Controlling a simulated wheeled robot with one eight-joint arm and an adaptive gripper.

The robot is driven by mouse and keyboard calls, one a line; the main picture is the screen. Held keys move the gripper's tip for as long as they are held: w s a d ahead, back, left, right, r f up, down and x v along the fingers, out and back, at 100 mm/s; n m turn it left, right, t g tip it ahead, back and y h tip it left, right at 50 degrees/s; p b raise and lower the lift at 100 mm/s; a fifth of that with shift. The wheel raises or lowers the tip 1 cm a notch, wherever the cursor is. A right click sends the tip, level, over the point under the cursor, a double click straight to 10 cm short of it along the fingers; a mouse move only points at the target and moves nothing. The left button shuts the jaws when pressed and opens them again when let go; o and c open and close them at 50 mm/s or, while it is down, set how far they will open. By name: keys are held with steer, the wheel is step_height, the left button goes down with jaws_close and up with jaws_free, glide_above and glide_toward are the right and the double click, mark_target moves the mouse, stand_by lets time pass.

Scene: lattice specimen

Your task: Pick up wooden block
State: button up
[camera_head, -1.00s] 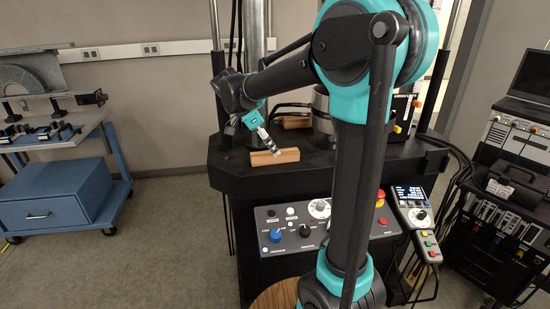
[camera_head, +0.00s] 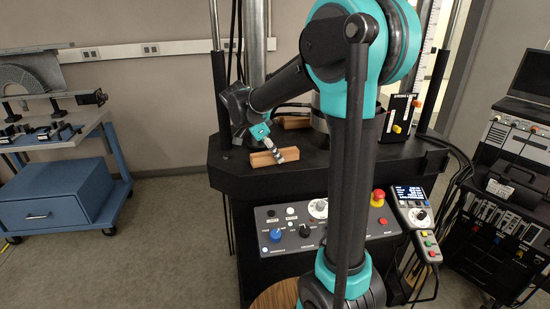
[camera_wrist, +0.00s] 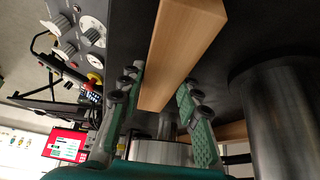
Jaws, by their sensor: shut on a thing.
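A light brown wooden block (camera_head: 262,159) lies near the front edge of the black machine platform in the head view. My gripper (camera_head: 278,156) reaches down to its right part and is shut on it. In the wrist view the block (camera_wrist: 184,45) runs between the two fingers of my gripper (camera_wrist: 160,92), with one finger on each side. The block appears to rest on the platform; I see no clear gap under it. A second wooden block (camera_head: 294,122) lies farther back on the platform, partly hidden by my arm.
The black platform (camera_head: 225,159) carries a metal column (camera_head: 254,45) behind the block. A control panel (camera_head: 290,230) with knobs and a red button (camera_head: 378,195) sits below its front edge. A handheld pendant (camera_head: 412,205) hangs at the right. A blue cart (camera_head: 60,205) stands left.

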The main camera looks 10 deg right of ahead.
steer(key=c, duration=0.3)
steer(key=shift+r, duration=0.1)
